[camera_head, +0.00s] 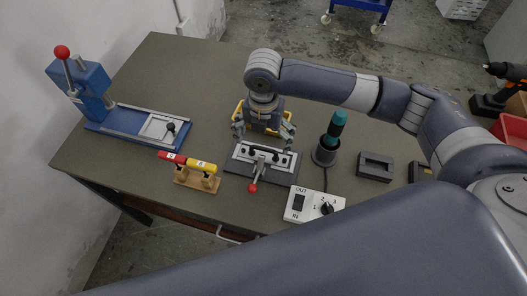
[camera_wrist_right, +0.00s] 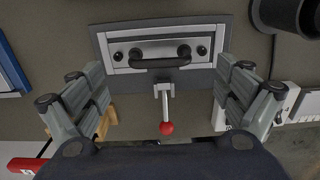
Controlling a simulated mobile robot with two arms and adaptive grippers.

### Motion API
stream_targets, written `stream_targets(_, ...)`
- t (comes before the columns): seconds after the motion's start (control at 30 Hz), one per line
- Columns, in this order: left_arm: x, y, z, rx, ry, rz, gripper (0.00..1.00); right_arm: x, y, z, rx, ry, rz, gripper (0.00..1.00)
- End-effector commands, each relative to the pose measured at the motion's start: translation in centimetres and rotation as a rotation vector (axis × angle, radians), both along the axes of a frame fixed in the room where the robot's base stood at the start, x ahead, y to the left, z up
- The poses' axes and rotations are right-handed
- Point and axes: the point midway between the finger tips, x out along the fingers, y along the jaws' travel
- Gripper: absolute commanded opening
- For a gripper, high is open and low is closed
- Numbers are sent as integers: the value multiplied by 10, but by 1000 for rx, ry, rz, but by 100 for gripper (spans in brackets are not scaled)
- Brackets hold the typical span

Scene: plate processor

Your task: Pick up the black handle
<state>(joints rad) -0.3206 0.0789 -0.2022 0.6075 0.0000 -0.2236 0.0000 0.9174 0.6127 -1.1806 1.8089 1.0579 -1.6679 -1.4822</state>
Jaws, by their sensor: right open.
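The black handle (camera_wrist_right: 160,61) is a bar on top of a light metal plate (camera_wrist_right: 120,57), set in a dark grey fixture (camera_wrist_right: 224,77). In the head view the handle (camera_head: 262,153) sits at the table's middle, partly near my gripper. My right gripper (camera_head: 263,142) points down above the fixture, its fingers wide apart. In the right wrist view the open fingers (camera_wrist_right: 160,82) are to the left and right of the handle, with nothing between them touching it. My left gripper is not in view.
A red-knobbed lever (camera_wrist_right: 166,115) sticks out at the fixture's front. A blue press (camera_head: 90,95) stands left, a wooden stand with red and yellow handles (camera_head: 197,182) front left. A dark cup with a teal tool (camera_head: 326,152) and a white switch box (camera_head: 312,207) are right.

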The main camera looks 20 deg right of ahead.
Motion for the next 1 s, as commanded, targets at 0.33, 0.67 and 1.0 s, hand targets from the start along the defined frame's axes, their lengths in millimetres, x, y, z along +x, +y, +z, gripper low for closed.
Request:
stream_targets(0.33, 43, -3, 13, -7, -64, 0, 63, 0, -1, -45, 0, 1, -1, 94)
stream_targets(0.67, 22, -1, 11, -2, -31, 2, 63, 0, -1, -53, -1, -1, 0, 91)
stream_targets(1.0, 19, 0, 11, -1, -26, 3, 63, 0, -1, -52, 0, -1, 0, 36)
